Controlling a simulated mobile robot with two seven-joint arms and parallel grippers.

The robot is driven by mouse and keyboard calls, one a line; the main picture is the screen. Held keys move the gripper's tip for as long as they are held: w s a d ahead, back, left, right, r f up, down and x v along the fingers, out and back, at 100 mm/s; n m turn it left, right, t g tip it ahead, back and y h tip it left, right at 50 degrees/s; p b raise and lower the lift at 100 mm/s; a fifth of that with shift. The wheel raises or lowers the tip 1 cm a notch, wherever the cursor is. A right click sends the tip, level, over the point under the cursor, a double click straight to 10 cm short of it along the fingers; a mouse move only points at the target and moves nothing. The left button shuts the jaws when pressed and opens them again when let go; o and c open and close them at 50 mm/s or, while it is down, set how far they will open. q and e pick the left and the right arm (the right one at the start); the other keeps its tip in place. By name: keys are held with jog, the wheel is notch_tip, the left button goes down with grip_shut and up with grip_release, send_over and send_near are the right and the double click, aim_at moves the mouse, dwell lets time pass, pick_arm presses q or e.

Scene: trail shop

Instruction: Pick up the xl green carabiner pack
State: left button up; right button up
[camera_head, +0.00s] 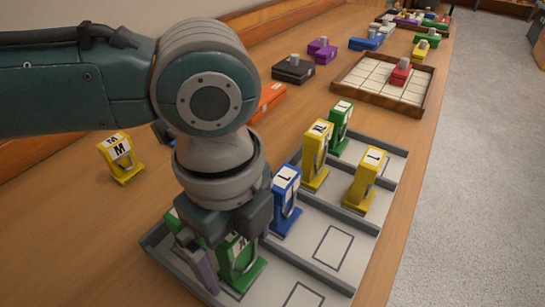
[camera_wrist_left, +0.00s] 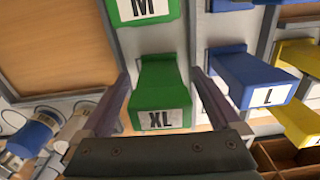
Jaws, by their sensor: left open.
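The XL green carabiner pack (camera_wrist_left: 160,88) stands in the wrist view with its white XL label toward the camera. My left gripper (camera_wrist_left: 158,80) is open, with one finger on each side of this pack; I cannot tell whether either finger touches it. In the head view my left gripper (camera_head: 205,262) hangs low over the near end of the grey tray (camera_head: 160,243). Only a sliver of a green pack (camera_head: 172,219) shows beside it there, the rest hidden by the gripper. A green M pack (camera_wrist_left: 146,8) stands close by, also visible in the head view (camera_head: 242,265). My right gripper is not in view.
A blue L pack (camera_head: 284,198) stands in the adjoining row. Yellow packs (camera_head: 317,155) (camera_head: 366,180) and a green pack (camera_head: 340,125) stand farther along. A yellow M pack (camera_head: 121,158) is left on the counter. A wooden grid tray (camera_head: 350,88) lies beyond.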

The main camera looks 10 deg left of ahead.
pick_arm(q)
grip_shut()
dwell(0.8)
jog(key=shift+r, duration=0.15)
